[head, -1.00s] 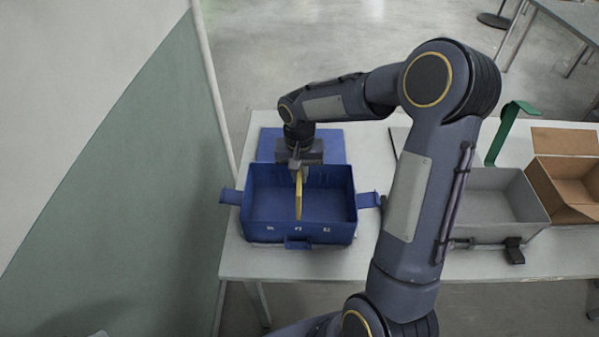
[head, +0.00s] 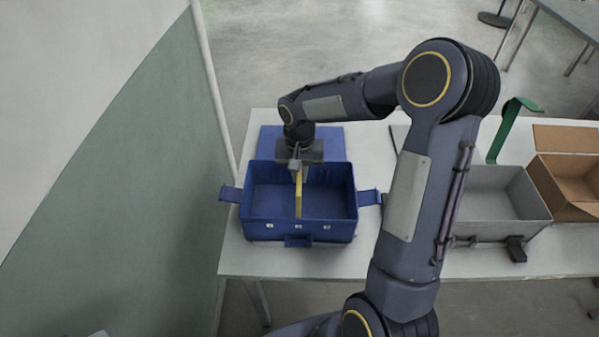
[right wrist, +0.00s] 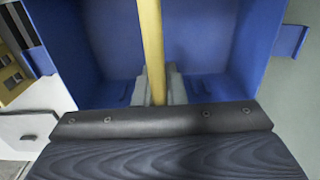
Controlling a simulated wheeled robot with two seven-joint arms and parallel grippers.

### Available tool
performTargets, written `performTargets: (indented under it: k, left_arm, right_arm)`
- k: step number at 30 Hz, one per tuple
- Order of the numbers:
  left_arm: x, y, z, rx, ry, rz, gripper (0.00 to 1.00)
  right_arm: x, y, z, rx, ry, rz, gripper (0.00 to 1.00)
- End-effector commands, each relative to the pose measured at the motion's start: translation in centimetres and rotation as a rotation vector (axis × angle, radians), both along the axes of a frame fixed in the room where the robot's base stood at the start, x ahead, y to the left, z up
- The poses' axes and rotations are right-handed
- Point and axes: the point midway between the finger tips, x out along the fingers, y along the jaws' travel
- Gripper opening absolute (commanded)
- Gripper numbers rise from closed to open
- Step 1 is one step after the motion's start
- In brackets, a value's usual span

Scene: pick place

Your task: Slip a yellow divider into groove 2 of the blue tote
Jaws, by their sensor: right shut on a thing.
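The blue tote (head: 262,231) stands open on the white table, its lid folded back behind it. Small white marks show on its front wall. The yellow divider (head: 299,200) stands upright inside the tote, near the middle of its width, running front to back. My right gripper (head: 298,168) is shut on the divider's upper edge over the back part of the tote. In the right wrist view the divider (right wrist: 151,45) runs up from between the two grey fingers. Whether its edges sit in a groove, and in which one, I cannot tell. My left gripper is not in view.
A grey bin (head: 488,187) with a black latch stands right of my arm, with a green strap-like piece (head: 504,130) behind it. An open cardboard box (head: 568,180) is at the far right. A wall panel (head: 130,190) rises close to the table's left end.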

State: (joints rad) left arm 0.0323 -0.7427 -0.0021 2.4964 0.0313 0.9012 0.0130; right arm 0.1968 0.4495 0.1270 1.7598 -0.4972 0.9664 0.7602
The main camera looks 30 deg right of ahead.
Motion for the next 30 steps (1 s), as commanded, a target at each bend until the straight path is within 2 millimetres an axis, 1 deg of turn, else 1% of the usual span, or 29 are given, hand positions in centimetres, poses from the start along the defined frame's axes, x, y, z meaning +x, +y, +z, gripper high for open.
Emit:
performTargets:
  k: [30]
  left_arm:
    - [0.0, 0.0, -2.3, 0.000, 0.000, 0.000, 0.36]
  right_arm:
    - [0.0, 0.0, -2.7, 0.000, 0.000, 0.001, 0.00]
